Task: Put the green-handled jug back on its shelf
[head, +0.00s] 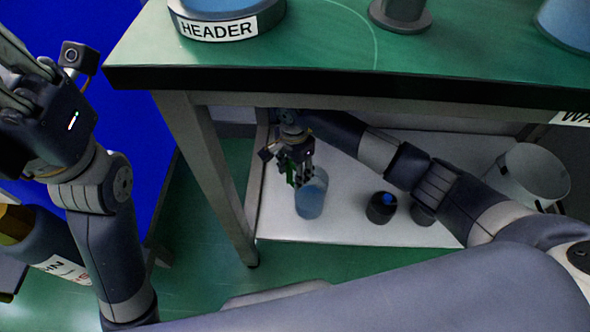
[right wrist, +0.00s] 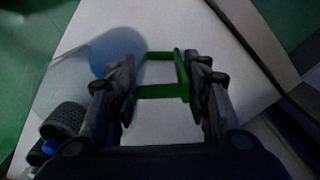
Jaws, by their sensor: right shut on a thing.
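The jug (head: 311,198) is clear with a blue tint and has a green handle (head: 289,172). It is at the lower white shelf (head: 345,232) under the green-topped bench, near the shelf's left end. I cannot tell whether its base touches the shelf. My right gripper (head: 297,168) is shut on the handle. In the right wrist view the green handle (right wrist: 166,93) lies between the two fingers (right wrist: 160,78), with the jug body (right wrist: 112,52) to the left. My left gripper (head: 30,95) is at the upper left, away from the jug; its jaws do not show clearly.
A dark container with a blue top (head: 381,207) and another dark object (head: 422,214) stand right of the jug. A large grey bucket (head: 530,178) is at the shelf's right. The bench top (head: 320,45) overhangs the shelf, and a bench leg (head: 212,170) stands to the left.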

